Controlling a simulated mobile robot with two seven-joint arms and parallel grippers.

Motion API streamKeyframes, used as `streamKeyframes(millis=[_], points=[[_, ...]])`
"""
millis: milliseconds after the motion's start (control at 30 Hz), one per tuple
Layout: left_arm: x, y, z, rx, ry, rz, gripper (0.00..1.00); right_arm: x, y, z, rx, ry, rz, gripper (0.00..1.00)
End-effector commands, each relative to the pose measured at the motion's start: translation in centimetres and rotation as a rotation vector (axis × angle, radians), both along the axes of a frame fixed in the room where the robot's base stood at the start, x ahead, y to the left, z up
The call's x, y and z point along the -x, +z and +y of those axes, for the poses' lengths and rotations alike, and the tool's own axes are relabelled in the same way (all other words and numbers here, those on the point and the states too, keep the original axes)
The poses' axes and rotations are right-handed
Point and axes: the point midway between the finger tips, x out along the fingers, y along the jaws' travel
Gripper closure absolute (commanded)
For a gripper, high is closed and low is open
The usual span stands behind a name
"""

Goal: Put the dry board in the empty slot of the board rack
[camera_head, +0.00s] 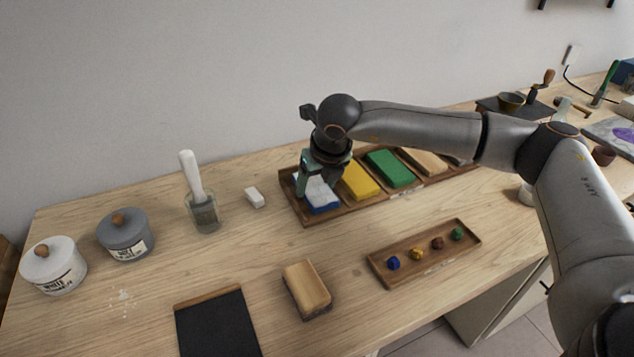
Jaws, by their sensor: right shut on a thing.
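My right gripper (318,184) points down at the left end of a long wooden tray (305,219). It is shut on a blue and white block (320,205) there, and its fingers cover part of the block. I cannot tell whether the block is lifted off the tray floor. A yellow block (360,181), a green block (390,167) and a tan block (425,161) lie in the tray to the right. I see nothing that is clearly a board rack or a dry board. A dark flat panel with a wooden edge (217,325) lies at the front. My left gripper is not in view.
A small tray (382,277) holds several coloured lumps. A wood-topped block (307,290), a white piece (254,197), a brush in a glass jar (202,211), a grey jar (125,236) and a white jar (54,266) stand around. The table's middle left is mostly clear.

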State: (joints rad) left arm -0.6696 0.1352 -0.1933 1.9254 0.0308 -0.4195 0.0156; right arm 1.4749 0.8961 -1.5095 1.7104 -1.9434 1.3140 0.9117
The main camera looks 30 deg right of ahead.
Motion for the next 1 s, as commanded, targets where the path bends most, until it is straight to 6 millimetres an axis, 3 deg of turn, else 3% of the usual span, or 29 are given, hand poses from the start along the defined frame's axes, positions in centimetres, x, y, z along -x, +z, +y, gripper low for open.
streamKeyframes(millis=[67, 100, 167, 567, 1000], points=[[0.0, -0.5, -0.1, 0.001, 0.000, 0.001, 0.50, 0.0, -0.5, 0.0, 0.000, 0.000, 0.000, 0.94], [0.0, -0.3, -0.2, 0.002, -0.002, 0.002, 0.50, 0.0, -0.3, 0.0, 0.000, 0.000, 0.001, 0.25], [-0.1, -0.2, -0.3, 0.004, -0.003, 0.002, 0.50, 0.0, -0.2, 0.0, 0.000, 0.000, 0.001, 0.19], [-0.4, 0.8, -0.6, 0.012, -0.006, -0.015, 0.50, 0.2, 0.7, 0.0, 0.000, 0.000, -0.002, 0.16], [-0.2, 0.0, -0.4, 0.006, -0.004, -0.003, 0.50, 3.6, 8.9, 0.2, 0.001, 0.002, -0.003, 0.16]])
